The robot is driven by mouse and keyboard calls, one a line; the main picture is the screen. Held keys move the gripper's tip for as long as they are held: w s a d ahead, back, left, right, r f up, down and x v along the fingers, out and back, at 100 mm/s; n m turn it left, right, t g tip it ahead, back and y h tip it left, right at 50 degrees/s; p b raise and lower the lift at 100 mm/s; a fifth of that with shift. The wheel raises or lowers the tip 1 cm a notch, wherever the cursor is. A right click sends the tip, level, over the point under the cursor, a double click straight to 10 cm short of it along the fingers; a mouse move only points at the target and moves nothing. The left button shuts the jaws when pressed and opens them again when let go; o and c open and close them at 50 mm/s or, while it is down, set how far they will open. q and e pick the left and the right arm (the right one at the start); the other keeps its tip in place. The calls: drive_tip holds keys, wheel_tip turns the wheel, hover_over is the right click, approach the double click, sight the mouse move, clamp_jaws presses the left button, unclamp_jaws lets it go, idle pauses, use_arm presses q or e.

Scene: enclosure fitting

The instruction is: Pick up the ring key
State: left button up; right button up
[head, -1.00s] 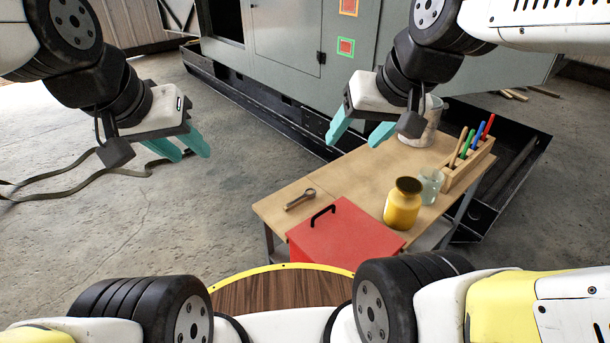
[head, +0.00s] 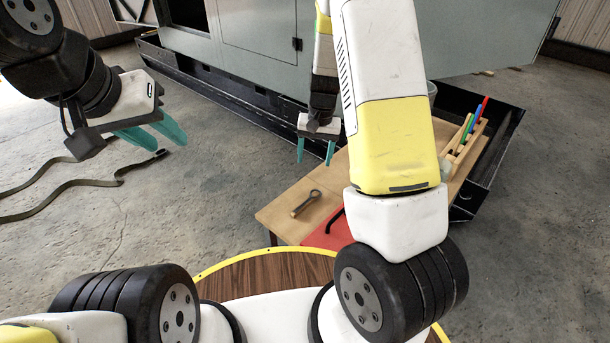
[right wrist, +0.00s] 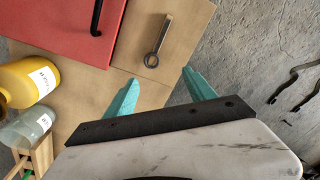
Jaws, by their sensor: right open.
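The ring key (head: 306,203), a grey metal spanner with a ring at one end, lies on the wooden table (head: 279,216) left of the red box. In the right wrist view the ring key (right wrist: 157,42) lies ahead of the fingertips, its ring end nearer to them. My right gripper (head: 315,160) is open and empty above and beyond the table's back-left part; in its wrist view the fingers (right wrist: 160,90) are apart, not touching the key. My left gripper (head: 172,140) hangs over the floor at the left, its teal fingers apart and empty.
The red box (head: 330,232) with a black handle is beside the key, partly hidden by my right arm. A yellow jar (right wrist: 28,82) and a glass jar (right wrist: 25,128) stand on the table. A pen holder (head: 466,145) is at the right. A strap (head: 75,185) lies on the floor.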

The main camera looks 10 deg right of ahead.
drive_tip(key=h, duration=0.1)
approach(316, 193)
drive_tip(key=shift+w+d+f+g, duration=0.15)
drive_tip(key=shift+w+g, duration=0.15)
drive_tip(key=shift+w, duration=0.15)
drive_tip(key=shift+s+f, duration=0.1)
drive_tip(key=shift+f, duration=1.7)
drive_tip(key=shift+s+f, duration=0.15)
drive_tip(key=shift+f, duration=1.7)
drive_tip(key=shift+f, duration=0.25)
drive_tip(key=shift+c, duration=0.4)
drive_tip(key=c, duration=1.1)
drive_tip(key=shift+c, duration=0.2)
